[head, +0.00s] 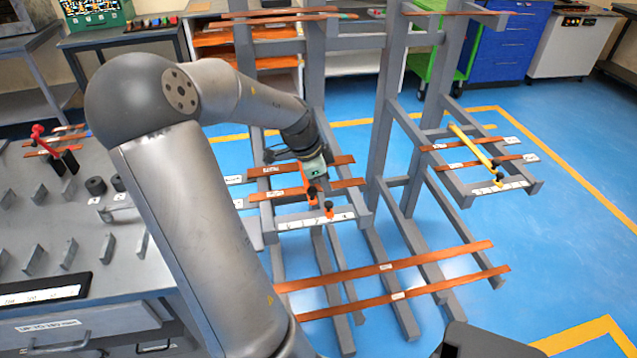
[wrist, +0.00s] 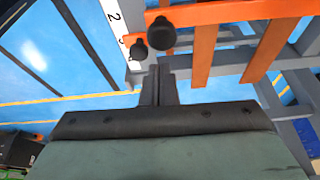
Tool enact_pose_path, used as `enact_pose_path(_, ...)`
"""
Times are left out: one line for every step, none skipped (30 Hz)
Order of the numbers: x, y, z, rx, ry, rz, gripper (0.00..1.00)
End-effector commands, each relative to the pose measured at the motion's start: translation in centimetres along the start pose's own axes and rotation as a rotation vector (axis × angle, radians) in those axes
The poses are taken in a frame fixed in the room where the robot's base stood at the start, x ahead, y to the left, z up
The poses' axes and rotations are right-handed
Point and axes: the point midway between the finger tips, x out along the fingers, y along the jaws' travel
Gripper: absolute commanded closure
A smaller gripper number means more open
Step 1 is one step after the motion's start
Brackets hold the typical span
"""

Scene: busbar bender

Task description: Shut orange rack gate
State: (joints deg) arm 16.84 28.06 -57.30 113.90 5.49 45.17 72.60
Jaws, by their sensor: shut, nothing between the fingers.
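The orange rack gate (head: 307,180) is a slim bar on the left-hand rack in the head view, partly hidden by my gripper. In the wrist view the orange gate (wrist: 240,13) runs across the top, with a large black knob (wrist: 161,33) near its left end. A second, smaller black knob (wrist: 138,48) is beside it, at the numbered white strip (wrist: 113,15). In the head view, an orange-based black knob (head: 328,208) stands on the rack's front rail. My gripper (wrist: 158,75) is shut and empty, its fingertips just below the knobs; contact cannot be told.
Copper bars (head: 325,190) lie on the rack's arms around my gripper. A yellow gate (head: 475,150) is on the right-hand rack arms. Long copper bars (head: 400,265) lie lower down. A grey worktable (head: 60,220) stands at left. Blue floor (head: 560,220) is open at right.

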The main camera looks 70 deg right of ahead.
Motion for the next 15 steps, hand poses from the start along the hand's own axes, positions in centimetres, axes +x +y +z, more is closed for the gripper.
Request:
enact_pose_path(0.2,0.1,-0.9,0.004,0.000,-0.001,1.00)
enact_pose_path(0.3,0.1,-1.4,0.003,0.000,-0.001,1.00)
enact_pose_path(0.4,0.2,-2.1,0.003,0.001,-0.002,1.00)
enact_pose_path(-0.3,0.1,-2.1,-0.003,0.000,-0.006,1.00)
enact_pose_path(-1.1,0.0,-1.9,-0.005,0.000,-0.008,1.00)
enact_pose_path(-2.0,0.0,-1.9,-0.006,-0.001,-0.008,1.00)
enact_pose_path(-2.6,-0.1,-1.9,-0.006,0.000,-0.008,1.00)
enact_pose_path(-3.3,-0.1,-1.9,-0.007,0.000,-0.008,1.00)
enact_pose_path(-4.1,-0.1,-1.9,-0.004,0.000,-0.008,1.00)
enact_pose_path(-4.7,-0.1,-1.9,-0.005,0.000,-0.007,1.00)
enact_pose_path(-5.3,-0.1,-1.9,-0.006,0.001,-0.008,1.00)
enact_pose_path(-6.1,-0.1,-1.9,-0.005,0.001,-0.007,1.00)
enact_pose_path(-6.6,-0.2,-1.9,-0.004,0.000,-0.007,1.00)
enact_pose_path(-7.1,-0.1,-2.0,-0.004,0.000,-0.006,1.00)
enact_pose_path(-7.7,-0.2,-2.0,-0.005,0.001,-0.006,1.00)
